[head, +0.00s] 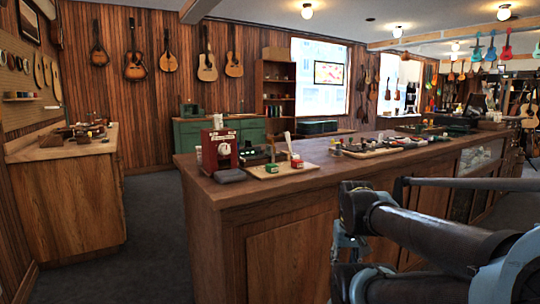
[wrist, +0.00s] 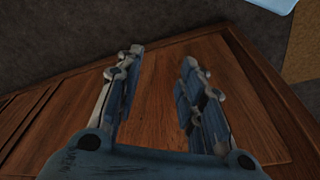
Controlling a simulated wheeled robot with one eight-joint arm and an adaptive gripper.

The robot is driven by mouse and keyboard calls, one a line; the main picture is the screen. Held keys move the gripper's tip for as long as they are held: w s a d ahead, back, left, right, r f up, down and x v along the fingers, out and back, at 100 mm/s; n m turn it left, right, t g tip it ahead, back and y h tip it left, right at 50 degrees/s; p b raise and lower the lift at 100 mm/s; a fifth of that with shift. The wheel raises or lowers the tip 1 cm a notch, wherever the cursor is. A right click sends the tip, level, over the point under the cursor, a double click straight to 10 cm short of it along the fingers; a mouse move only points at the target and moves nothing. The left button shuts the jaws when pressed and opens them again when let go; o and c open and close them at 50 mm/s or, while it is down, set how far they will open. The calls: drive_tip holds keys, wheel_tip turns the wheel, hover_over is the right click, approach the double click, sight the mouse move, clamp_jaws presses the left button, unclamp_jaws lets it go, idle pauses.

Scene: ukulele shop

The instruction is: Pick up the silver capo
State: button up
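I cannot make out the silver capo for certain in either view. Many small items lie on the wooden counter (head: 330,178), too small to tell apart. Some are on a light tray (head: 262,174) near its left end, others on a longer tray (head: 375,153) further right. My gripper (wrist: 162,58) is open and empty in the wrist view, its two fingers well apart. Behind the fingers is only a wooden panel (wrist: 155,85), with no small item between them. In the head view my arm is at the lower right, in front of the counter's panelled side.
A red box-like device (head: 219,150) and a dark grey block (head: 229,175) stand at the counter's left end. A second wooden bench (head: 75,145) stands at the left. Dark floor (head: 160,230) lies clear between them. A green cabinet (head: 190,133) is behind.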

wheel_tip(320, 180, up, 42)
drive_tip(key=n+t+y, duration=0.2)
drive_tip(key=n+y, duration=0.1)
drive_tip(key=n, duration=0.4)
hover_over(269, 153)
drive_tip(key=s+d, duration=0.4)
drive_tip(key=x, duration=1.6)
drive_tip(key=shift+s+f, duration=0.15)
drive_tip(key=shift+f, duration=0.2)
clamp_jaws()
